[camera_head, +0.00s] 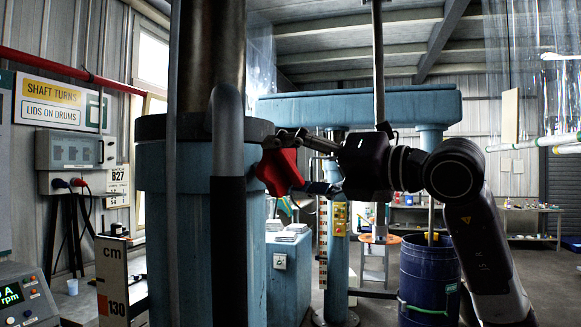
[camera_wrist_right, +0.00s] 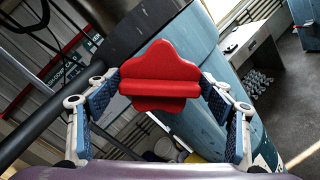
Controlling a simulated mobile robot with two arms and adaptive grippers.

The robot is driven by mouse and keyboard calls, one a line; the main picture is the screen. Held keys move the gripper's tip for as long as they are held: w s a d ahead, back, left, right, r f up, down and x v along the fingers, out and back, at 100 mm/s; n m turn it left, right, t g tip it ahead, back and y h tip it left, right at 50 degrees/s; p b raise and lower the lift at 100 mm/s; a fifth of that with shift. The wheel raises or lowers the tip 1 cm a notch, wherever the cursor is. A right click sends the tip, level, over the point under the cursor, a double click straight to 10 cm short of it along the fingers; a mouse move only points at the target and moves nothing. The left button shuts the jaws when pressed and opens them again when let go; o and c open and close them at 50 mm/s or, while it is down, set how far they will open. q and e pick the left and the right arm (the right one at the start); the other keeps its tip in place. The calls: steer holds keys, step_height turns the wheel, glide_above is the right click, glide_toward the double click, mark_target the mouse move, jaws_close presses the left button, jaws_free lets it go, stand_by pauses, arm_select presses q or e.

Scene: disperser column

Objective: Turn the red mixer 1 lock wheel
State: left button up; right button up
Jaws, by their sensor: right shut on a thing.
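The red lock wheel (camera_head: 280,172) has a lobed rim and sits at the right side of the blue mixer column (camera_head: 178,220), just under its dark collar (camera_head: 205,127). In the right wrist view the red wheel (camera_wrist_right: 160,80) is in the middle, with a straight ridge across its face. My right gripper (camera_head: 297,165) reaches it from the right. In the wrist view the gripper's two padded fingers (camera_wrist_right: 160,92) are at the wheel's left and right edges, closed on it. The wheel's mount behind it is hidden. My left gripper is not in view.
A dark vertical bar (camera_head: 229,230) stands in front of the column. A blue drum (camera_head: 428,285) stands at lower right, below my right arm. A scale board marked cm (camera_head: 112,285) and a display box (camera_head: 25,295) are at lower left. Open floor shows at right.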

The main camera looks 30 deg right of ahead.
steer(key=shift+d+r+m, duration=0.1)
steer(key=shift+r+m, duration=0.05)
steer(key=shift+m, duration=1.35)
steer(key=o, duration=1)
steer(key=shift+w, duration=0.1)
steer(key=v, duration=1.1)
steer(key=shift+s, duration=0.45)
steer(key=shift+s+d, duration=0.1)
